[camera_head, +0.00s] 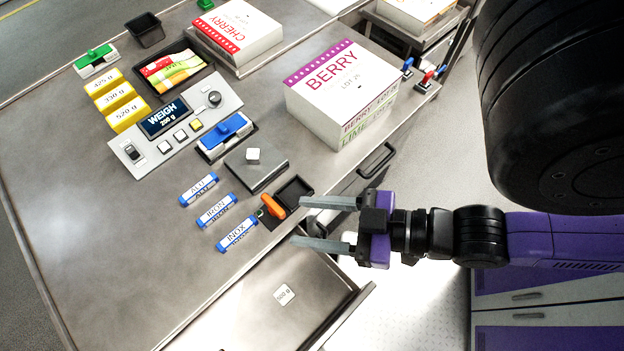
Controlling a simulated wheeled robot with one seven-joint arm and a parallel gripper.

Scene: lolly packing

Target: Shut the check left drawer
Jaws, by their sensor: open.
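The only drawer that shows open is at the bottom of the head view, and I take it as the check left drawer (366,292). It is pulled out from the steel bench, with its inside facing up and its lower end cut off by the picture edge. A flat metal surface with a small white gram label (284,294) shows inside it. Its handle is not visible. My gripper (297,221) is open and empty, its two fingers pointing left. In the picture it is just above the drawer, near the bench edge; its height is hard to tell.
An orange-handled item (272,207) lies close to my fingertips, beside blue-white labelled bars (238,234). Another drawer handle (377,160) shows on the bench front above my gripper. A BERRY box (340,85) stands near the edge. The lower left bench top is clear.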

